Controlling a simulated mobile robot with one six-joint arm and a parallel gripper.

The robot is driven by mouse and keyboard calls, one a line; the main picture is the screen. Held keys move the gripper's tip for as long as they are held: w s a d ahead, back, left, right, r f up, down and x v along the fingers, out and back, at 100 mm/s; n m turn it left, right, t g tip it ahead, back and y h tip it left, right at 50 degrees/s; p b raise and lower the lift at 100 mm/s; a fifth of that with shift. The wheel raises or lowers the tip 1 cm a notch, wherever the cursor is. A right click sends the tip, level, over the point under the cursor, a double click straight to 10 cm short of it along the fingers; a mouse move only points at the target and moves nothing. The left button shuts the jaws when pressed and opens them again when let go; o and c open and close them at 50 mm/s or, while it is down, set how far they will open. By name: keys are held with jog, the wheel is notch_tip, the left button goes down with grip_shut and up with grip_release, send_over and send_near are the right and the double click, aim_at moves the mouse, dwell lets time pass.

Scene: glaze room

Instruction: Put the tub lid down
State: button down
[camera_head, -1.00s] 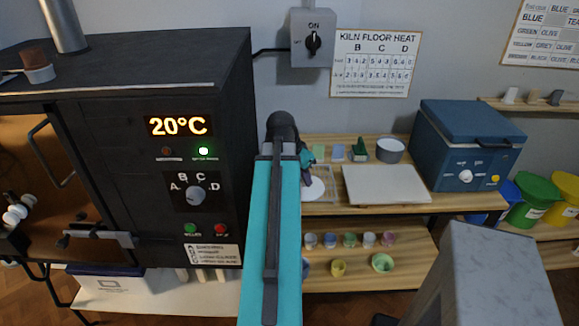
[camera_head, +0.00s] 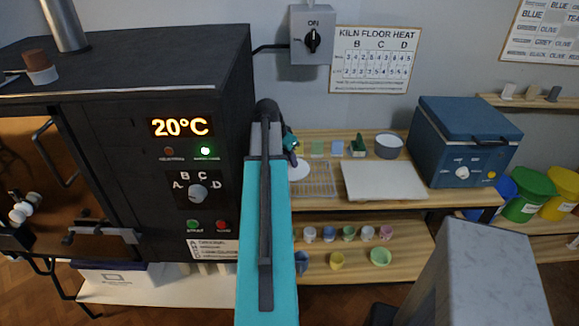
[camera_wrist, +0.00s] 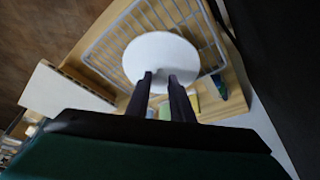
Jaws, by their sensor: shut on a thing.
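The tub lid is a flat white disc (camera_head: 299,171), partly hidden behind my arm in the head view. In the wrist view the lid (camera_wrist: 160,52) lies across the tips of my gripper (camera_wrist: 160,77), which is shut on its near edge. The lid is over or close above the wire rack (camera_head: 318,180) on the wooden bench. The rack (camera_wrist: 103,49) also shows around the lid in the wrist view. I cannot tell whether the lid touches the rack. My fingertips are not clear in the head view.
A pale board (camera_head: 384,181) lies right of the rack. A grey round tub (camera_head: 389,147) and small coloured tiles (camera_head: 317,149) stand behind. Several small cups (camera_head: 348,233) sit on the lower shelf. The black kiln (camera_head: 130,130) is at the left, a blue box (camera_head: 465,145) at the right.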

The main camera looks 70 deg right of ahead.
aim_at(290, 168)
jog(key=shift+f, duration=0.1)
jog(key=shift+f+p, duration=0.85)
jog(key=shift+f, duration=0.8)
jog(key=shift+f, duration=0.15)
jog(key=c, duration=1.6)
grip_release()
jog(key=shift+o, duration=0.2)
jog(key=shift+r, duration=0.2)
jog(key=b+v, duration=0.3)
jog(key=v, duration=0.9)
jog(key=shift+s+a+f, duration=0.1)
